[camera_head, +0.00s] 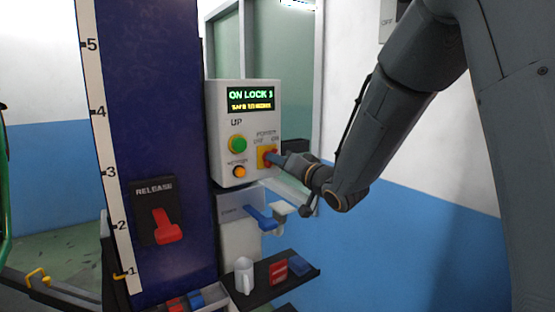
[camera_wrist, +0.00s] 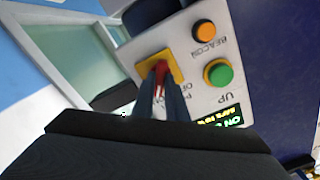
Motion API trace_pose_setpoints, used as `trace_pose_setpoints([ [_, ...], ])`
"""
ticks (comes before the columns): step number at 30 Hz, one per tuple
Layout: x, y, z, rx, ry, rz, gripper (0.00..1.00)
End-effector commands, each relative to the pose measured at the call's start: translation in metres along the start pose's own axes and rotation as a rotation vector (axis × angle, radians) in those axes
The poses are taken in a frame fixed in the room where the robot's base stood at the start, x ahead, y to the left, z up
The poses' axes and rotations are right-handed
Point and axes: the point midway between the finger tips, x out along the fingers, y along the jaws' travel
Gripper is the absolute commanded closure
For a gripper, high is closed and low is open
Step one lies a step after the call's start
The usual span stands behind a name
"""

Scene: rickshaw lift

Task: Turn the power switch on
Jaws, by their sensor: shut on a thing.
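The power switch (camera_head: 264,157) is a red rotary knob on a yellow plate, at the lower right of a grey control box (camera_head: 216,110). OFF and ON are lettered above it. My gripper (camera_head: 279,159) reaches it from the right and is shut on the red knob. In the wrist view the two fingers of my gripper (camera_wrist: 161,80) hold the red knob of the power switch (camera_wrist: 161,67) in front of the yellow plate. The fingers hide part of the knob. The box's display (camera_head: 250,99) is lit and reads "ON LOCK" with a smaller yellow line below.
A green UP button (camera_head: 238,144) and an orange beacon button (camera_head: 239,172) sit left of the switch. A blue lever (camera_head: 262,217) and a dark shelf (camera_head: 254,287) are below the box. A blue column with a red release lever (camera_head: 166,226) stands left.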

Motion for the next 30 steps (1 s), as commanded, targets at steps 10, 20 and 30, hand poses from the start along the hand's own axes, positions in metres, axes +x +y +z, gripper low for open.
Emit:
trace_pose_setpoints([
  [10,-0.0001,-0.0002,-0.0002,0.077,0.0,-0.001,1.0],
  [20,-0.0001,-0.0001,-0.0001,0.081,0.0,0.0,1.0],
  [30,-0.0001,0.0,0.0,0.08,0.0,0.0,0.69],
])
